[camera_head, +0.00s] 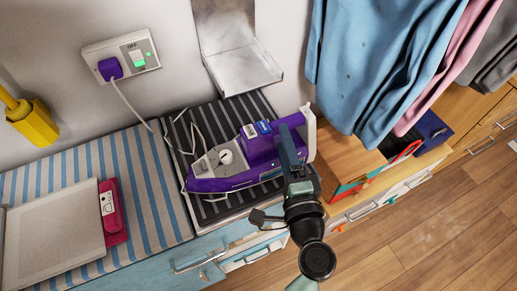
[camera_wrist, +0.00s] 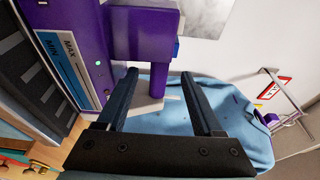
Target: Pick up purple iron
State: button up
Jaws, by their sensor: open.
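The purple iron (camera_head: 215,180) lies on a dark striped mat (camera_head: 205,212), its nose to the left and its heel to the right. My gripper (camera_head: 288,135) reaches over its right, heel end. In the wrist view, the iron (camera_wrist: 145,38) fills the upper left, with its MIN/MAX water scale close by. My gripper (camera_wrist: 158,75) is open there. A narrow purple part of the iron appears between the two fingertips, with clear gaps at both sides. Whether it is truly between the fingers in depth, I cannot tell. The far finger is mostly hidden in the head view.
A wooden box (camera_head: 345,155) stands right of the mat. A cord runs from the iron's left side to a wall socket (camera_head: 135,60). A pink object (camera_head: 112,215) lies on the striped cloth (camera_head: 150,195) at left.

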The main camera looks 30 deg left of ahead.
aim_at(278, 121)
jog(key=p+x, duration=0.1)
jog(key=x, duration=0.4)
jog(key=shift+w+a, duration=0.2)
jog(key=shift+a, duration=0.1)
grip_shut()
dwell(1.1)
jog(key=shift+r, duration=0.25)
